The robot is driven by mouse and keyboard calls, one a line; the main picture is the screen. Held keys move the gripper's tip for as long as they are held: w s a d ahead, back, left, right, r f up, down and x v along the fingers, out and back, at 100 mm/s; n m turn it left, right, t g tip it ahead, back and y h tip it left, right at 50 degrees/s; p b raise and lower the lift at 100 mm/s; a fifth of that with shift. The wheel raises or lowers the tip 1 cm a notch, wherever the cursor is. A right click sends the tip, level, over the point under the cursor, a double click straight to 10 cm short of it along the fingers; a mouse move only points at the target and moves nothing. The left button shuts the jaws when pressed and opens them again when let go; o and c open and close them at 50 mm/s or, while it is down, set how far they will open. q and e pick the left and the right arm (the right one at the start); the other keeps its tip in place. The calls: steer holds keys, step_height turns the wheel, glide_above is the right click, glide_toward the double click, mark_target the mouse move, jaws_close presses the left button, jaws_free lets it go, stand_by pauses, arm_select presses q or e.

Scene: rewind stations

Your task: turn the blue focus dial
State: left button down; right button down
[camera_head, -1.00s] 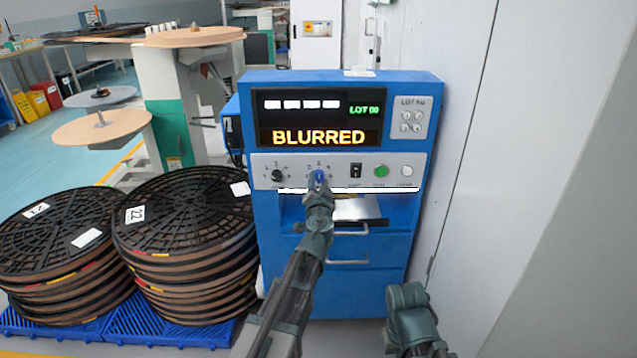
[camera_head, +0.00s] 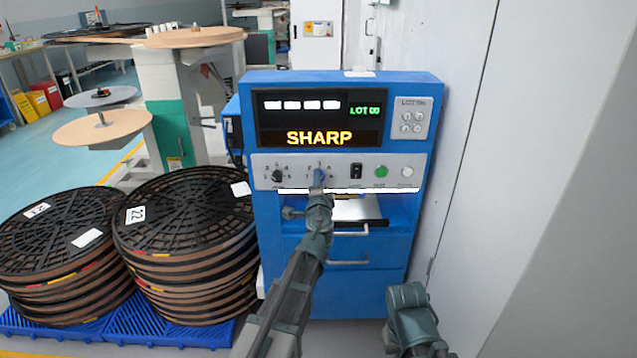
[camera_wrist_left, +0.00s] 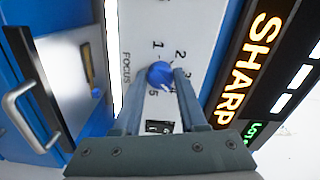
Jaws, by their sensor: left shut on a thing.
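The blue focus dial (camera_head: 318,176) is on the grey control panel (camera_head: 405,172) of the blue machine (camera_head: 262,230). In the left wrist view the blue dial (camera_wrist_left: 161,75) sits between the fingertips of my left gripper (camera_wrist_left: 158,82), with "FOCUS" and several numbers printed around it. My left gripper (camera_head: 318,186) is shut on the dial in the head view and hides its lower part. The display (camera_head: 320,137) reads "SHARP" in yellow letters, with "LOT 00" in green above it. My right arm shows at the lower right, but its fingertips cannot be made out.
A black dial (camera_head: 277,176) is left of the blue one; a black switch (camera_head: 356,171), a green button (camera_head: 381,172) and a white button (camera_head: 407,172) are right of it. Stacked black reels (camera_head: 185,215) stand left of the machine. A pale wall (camera_head: 490,150) closes the right side.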

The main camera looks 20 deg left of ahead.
arm_select(q)
steer(key=shift+m, duration=0.6)
steer(key=shift+c, duration=2.2)
jaws_free()
steer(key=shift+s, duration=0.15)
